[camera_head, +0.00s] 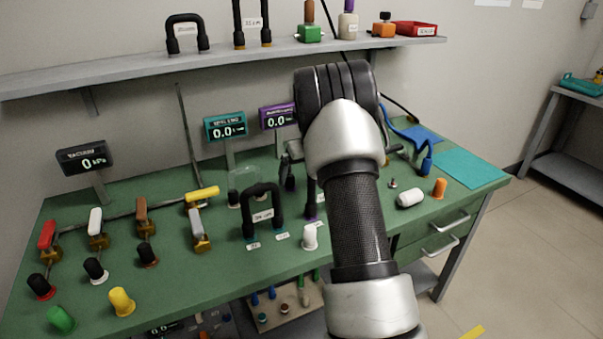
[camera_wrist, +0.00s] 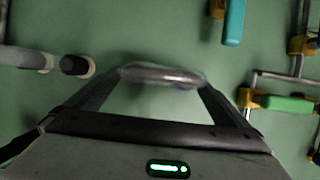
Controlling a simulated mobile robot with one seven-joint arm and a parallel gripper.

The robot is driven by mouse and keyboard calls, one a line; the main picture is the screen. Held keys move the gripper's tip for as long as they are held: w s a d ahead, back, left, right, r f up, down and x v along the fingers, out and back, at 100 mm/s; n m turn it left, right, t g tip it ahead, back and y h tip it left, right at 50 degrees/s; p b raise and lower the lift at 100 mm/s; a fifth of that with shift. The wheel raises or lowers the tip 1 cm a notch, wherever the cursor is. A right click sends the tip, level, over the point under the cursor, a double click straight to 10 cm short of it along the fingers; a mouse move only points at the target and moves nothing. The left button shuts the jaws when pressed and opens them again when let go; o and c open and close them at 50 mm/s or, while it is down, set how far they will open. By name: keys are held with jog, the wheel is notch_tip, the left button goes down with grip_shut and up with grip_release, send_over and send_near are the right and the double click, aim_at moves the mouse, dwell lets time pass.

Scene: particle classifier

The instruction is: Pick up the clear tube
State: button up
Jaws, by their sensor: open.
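In the wrist view, a clear, glassy tube (camera_wrist: 162,76) lies crosswise between the tips of my gripper (camera_wrist: 164,84). My gripper's two dark fingers are spread apart on either side of it. I cannot tell whether either finger touches the tube. In the head view, a faint see-through arched shape (camera_head: 243,178) stands on the bench behind a black U-shaped tube (camera_head: 262,208). I cannot tell if it is the same tube. My arm hides much of the middle of the bench, and my gripper is mostly hidden there.
The green bench (camera_head: 190,280) holds valves with coloured handles, several coloured stoppers and small displays (camera_head: 225,126). A shelf (camera_head: 200,65) runs along the wall above. In the wrist view, a teal handle (camera_wrist: 234,22) and a green handle (camera_wrist: 288,104) lie to the right, and dark-tipped tubing (camera_wrist: 75,66) to the left.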

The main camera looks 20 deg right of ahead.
jog(key=shift+w+f, duration=0.2)
jog(key=shift+f, duration=0.2)
jog(key=c, duration=1)
jog(key=shift+r, duration=0.2)
notch_tip(320, 180, up, 10)
jog(key=shift+f+p, duration=0.1)
jog(key=shift+p, duration=1.15)
